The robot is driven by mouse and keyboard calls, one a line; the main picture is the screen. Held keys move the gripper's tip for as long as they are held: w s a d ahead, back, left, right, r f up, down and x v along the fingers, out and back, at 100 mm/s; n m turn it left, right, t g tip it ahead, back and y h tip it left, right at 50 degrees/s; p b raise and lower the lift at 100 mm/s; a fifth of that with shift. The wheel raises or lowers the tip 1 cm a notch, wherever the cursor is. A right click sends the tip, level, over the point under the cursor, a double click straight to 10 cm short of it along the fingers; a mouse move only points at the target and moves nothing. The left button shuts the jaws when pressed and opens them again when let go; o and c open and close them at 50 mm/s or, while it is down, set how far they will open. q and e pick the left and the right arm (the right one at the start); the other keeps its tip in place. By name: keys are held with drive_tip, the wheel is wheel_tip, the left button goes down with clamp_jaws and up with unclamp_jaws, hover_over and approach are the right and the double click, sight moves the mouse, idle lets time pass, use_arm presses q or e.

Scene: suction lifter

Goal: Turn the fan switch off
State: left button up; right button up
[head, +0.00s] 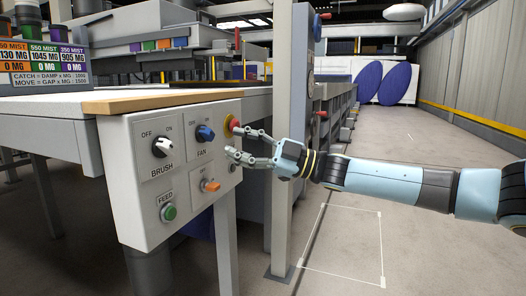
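The control panel (128,172) hangs at the front of the bench. The fan switch is a blue knob (205,132) above the FAN label, on the upper middle of the panel. The OFF/ON lettering above it is small, and I cannot tell for certain which position the knob points to. My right gripper (233,141) reaches in from the right, with its two fingers spread apart and nothing visible between them. Its fingertips are just right of the blue knob and seem apart from it. My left gripper is not in view.
The panel also holds a black-and-white BRUSH knob (163,146), an orange switch (211,185), a green FEED button (169,212) and a red button on yellow (231,124) by my upper finger. A grey post (282,215) stands close behind my gripper. Floor at right is open.

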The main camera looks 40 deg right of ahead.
drive_tip(key=v, duration=0.6)
drive_tip(key=shift+s+d, duration=0.25)
drive_tip(key=shift+s, duration=0.05)
drive_tip(key=shift+f, duration=0.15)
